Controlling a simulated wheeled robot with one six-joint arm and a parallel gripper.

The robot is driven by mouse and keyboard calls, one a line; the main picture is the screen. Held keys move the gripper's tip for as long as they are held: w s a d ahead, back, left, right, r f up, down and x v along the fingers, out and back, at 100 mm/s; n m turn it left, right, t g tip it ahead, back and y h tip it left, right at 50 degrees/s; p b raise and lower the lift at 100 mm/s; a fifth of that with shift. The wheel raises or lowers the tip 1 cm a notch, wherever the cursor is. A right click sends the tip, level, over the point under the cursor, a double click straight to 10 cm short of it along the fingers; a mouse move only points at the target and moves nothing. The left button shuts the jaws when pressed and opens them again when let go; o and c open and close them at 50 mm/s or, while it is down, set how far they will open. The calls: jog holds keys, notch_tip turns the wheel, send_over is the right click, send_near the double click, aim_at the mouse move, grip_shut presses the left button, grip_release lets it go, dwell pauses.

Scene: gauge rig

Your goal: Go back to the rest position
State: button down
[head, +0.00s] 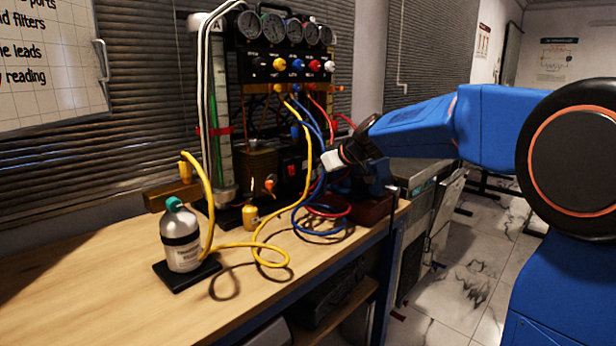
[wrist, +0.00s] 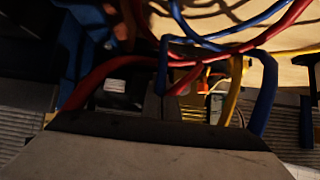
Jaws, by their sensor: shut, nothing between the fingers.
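My gripper (head: 336,160) is at the end of my blue arm, in front of the right side of the gauge rig (head: 290,65) and above the bench's right end. Its fingertips cannot be made out in the head view. In the wrist view, the dark fingers of my gripper (wrist: 157,106) are together, with no object visible between them. Red hoses (wrist: 100,80), blue hoses (wrist: 265,90) and a yellow hose (wrist: 233,92) run close around the fingers; whether any touch them cannot be told.
The wooden bench (head: 120,300) is clear at the front left. A silver bottle (head: 181,240) with a teal cap stands on a black base. A yellow hose (head: 262,246) loops over the bench. Blue hose coils (head: 318,228) lie below my gripper. Open floor (head: 455,290) lies right of the bench.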

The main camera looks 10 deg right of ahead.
jog(key=s+d+f+m+g+h, duration=0.1)
jog(key=s+d+f, duration=0.1)
jog(key=s, duration=0.7)
jog(key=s+d+f+m+g+h, duration=0.1)
jog(key=s+d+f, duration=0.1)
jog(key=s, duration=0.7)
jog(key=s+d+f+m, duration=0.1)
jog(key=s+d+f, duration=0.15)
jog(key=s, duration=0.65)
jog(key=s+d+f+m+h, duration=0.1)
jog(key=s+d+f, duration=0.1)
jog(key=s, duration=0.5)
jog(key=s+d+f+m+g+h, duration=0.1)
jog(key=s+d+f+m+h, duration=0.1)
jog(key=s+f, duration=0.3)
jog(key=s+d+f+m+h, duration=0.1)
jog(key=s+d+f, duration=0.2)
jog(key=s, duration=0.5)
jog(key=shift+s+d+f+g, duration=0.3)
jog(key=shift+f+g, duration=0.1)
jog(key=shift+f, duration=0.25)
